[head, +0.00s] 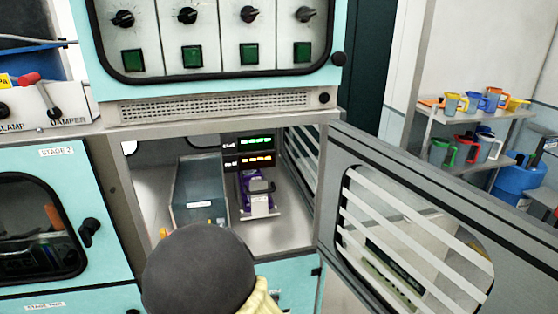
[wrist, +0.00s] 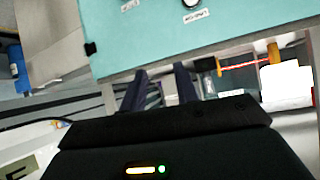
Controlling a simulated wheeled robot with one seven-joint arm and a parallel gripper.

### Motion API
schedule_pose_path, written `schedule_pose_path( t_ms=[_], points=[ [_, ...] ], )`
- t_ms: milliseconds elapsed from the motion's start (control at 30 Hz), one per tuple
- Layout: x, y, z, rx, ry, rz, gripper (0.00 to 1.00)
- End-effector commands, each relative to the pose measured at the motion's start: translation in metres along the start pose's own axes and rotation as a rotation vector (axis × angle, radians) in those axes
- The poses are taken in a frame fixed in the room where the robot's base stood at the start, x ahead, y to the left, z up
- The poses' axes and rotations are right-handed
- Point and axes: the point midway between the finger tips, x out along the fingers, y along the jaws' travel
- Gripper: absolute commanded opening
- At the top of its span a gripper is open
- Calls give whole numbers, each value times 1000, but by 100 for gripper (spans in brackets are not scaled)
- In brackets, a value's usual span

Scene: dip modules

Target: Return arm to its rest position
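My gripper (wrist: 161,78) shows in the wrist view with its two dark fingers apart and nothing visible between them. The fingers point toward the lower edge of a teal panel (wrist: 200,35); I cannot tell the exact gap. In the head view a dark rounded part of my arm, with a yellow piece beside it, is low in the picture before the open compartment. My gripper itself is hidden in that view.
The open compartment (head: 285,228) holds a grey-blue bin (head: 200,188) and a purple module (head: 257,192) beneath lit displays (head: 248,152). Its slatted door (head: 400,205) swings out to the right. A knob panel (head: 218,40) overhangs above. A shelf of colored cups (head: 475,113) stands far right.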

Motion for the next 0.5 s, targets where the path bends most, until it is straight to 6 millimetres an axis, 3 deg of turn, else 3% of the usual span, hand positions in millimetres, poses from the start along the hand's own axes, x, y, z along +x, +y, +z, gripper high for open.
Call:
schedule_pose_path(
  t_ms=[33, 267, 500],
  points=[
    [1, 14, -1, 24, -47, 14, 30],
    [-10, 61, 3, 72, -262, 32, 30],
    [-38, 108, 2, 90, -440, 25, 30]
  ],
)
